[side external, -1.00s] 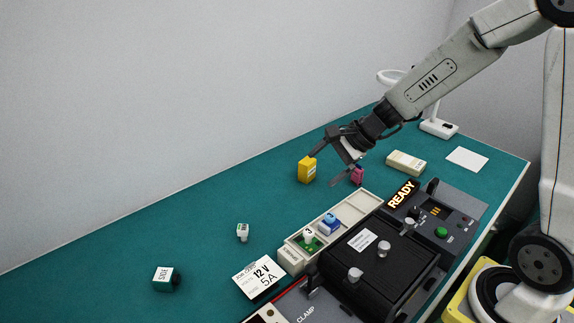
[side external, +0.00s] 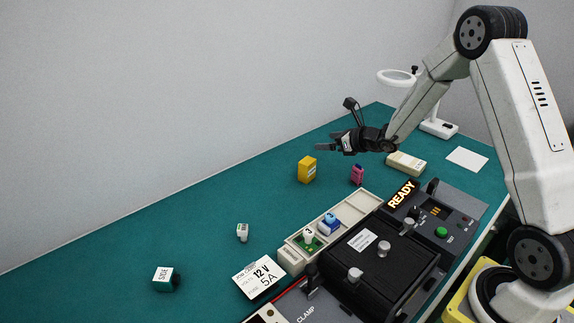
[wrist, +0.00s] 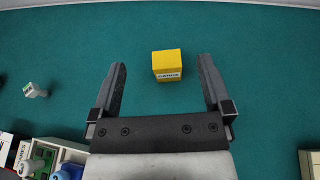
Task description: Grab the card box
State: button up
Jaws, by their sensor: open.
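The yellow card box (side external: 307,169) stands upright on the green bench top near the middle, with a white label. In the wrist view, the card box (wrist: 167,61) is ahead of my gripper, between the lines of its two fingers and apart from them. My gripper (side external: 326,142) is open and empty, above the bench and slightly to the right of the box, with its fingers pointing left. Both spread fingers show in the wrist view (wrist: 162,70).
A pink item (side external: 357,174) stands right of the box. A beige compartment tray (side external: 352,210) and the black clamp station (side external: 375,265) lie in front. A cream box (side external: 406,163) and a ring lamp (side external: 437,128) are at the right. The bench left of the box is mostly clear.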

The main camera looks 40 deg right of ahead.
send_near(312, 169)
jog(key=x, duration=0.4)
jog(key=shift+a+f, duration=0.1)
jog(key=shift+a, duration=0.05)
jog(key=shift+w, duration=0.1)
jog(key=shift+x, duration=1.25)
jog(key=shift+x, duration=2.65)
jog(key=c, duration=1.2)
